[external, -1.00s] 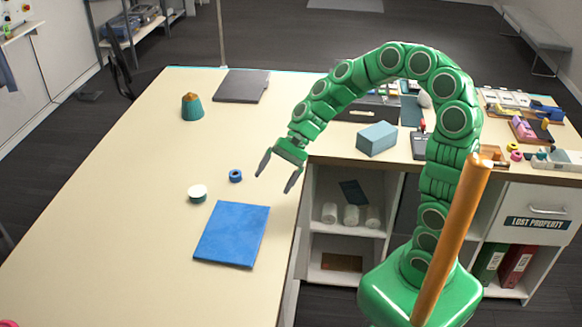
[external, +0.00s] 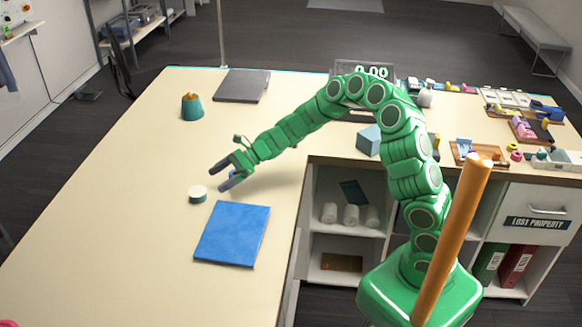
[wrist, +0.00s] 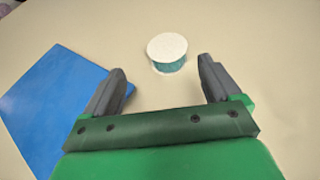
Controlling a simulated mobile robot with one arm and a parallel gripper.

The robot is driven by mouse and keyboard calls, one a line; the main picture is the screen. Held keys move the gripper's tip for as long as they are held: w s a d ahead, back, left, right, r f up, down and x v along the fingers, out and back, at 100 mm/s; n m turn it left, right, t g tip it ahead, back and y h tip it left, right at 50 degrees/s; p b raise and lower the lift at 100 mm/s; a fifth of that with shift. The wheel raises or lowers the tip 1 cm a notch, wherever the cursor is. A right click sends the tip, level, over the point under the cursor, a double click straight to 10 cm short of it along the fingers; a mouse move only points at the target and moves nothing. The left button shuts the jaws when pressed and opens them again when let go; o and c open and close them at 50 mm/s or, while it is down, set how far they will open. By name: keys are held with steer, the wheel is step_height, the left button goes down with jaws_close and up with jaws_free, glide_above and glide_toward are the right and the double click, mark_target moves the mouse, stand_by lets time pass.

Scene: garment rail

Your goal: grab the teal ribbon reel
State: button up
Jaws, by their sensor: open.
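The teal ribbon reel (external: 197,195) is a short round piece with a white top and teal side. It lies flat on the cream table, and in the wrist view the reel (wrist: 168,67) shows just past the fingertips, within the span between them. My gripper (external: 217,179) is open and empty, low over the table to the right of the reel in the external view. Its two dark fingers (wrist: 161,67) are spread wide in the wrist view, and I see no contact with the reel.
A blue flat folder or cloth (external: 232,234) lies near the reel, left of the fingers in the wrist view (wrist: 55,105). A teal cone with a brown top (external: 192,108) and a dark flat slab (external: 242,86) are farther back. The table left of the reel is clear.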

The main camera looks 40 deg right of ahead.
mark_target(201, 190)
steer(key=shift+w+f+m, duration=0.3)
steer(key=shift+w+f, duration=0.2)
steer(key=shift+f, duration=0.1)
steer(key=shift+w+a+f, duration=0.1)
steer(key=shift+a, duration=0.05)
steer(key=shift+x, duration=3.65)
steer(key=shift+f, duration=0.1)
steer(key=c, duration=1)
